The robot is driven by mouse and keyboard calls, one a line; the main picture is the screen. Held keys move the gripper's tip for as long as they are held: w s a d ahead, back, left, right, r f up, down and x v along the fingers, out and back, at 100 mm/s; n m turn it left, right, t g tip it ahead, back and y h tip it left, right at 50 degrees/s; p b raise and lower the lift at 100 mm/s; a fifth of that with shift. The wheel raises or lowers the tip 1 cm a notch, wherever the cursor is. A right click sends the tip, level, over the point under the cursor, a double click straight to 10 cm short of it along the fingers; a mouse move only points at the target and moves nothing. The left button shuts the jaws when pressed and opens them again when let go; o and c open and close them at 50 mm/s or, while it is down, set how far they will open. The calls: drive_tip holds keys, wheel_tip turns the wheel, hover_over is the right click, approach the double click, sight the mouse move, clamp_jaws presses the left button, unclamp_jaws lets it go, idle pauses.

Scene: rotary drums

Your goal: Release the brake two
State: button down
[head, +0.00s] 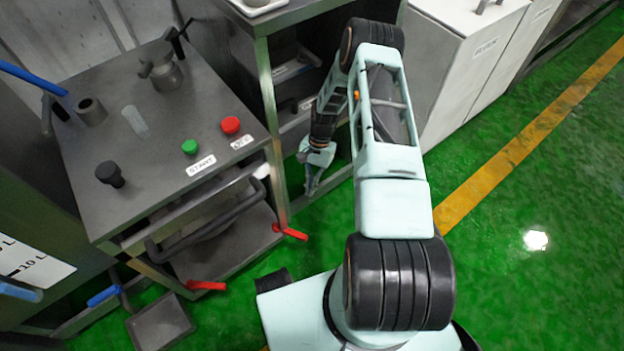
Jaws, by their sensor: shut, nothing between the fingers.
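Two red levers stick out low on the grey machine (150,105). One red lever (291,233) is at its right front corner, and the other red lever (206,286) is at its lower left front. I cannot read any label that tells which is brake two. My gripper (311,190) is shut and empty. It points down, just right of the machine's front right leg and above the right red lever in the picture, apart from it. The fingertips are small and partly dark in this view.
The machine top has a green START button (190,147), a red OFF button (231,125) and a black knob (110,173). A curved dark handle (205,225) crosses its front. A shelf frame (268,90) stands close behind my gripper. Green floor (530,190) at right is clear.

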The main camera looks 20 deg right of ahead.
sight(290, 233)
drive_tip(key=s+a+f+b, duration=0.1)
drive_tip(key=s+a+f, duration=0.2)
drive_tip(key=f, duration=0.2)
drive_tip(key=s+a+f+b, duration=0.2)
drive_tip(key=s+f, duration=0.1)
drive_tip(key=f, duration=0.3)
drive_tip(key=shift+s+a, duration=0.15)
drive_tip(key=shift+a, duration=0.25)
drive_tip(key=shift+s, duration=0.1)
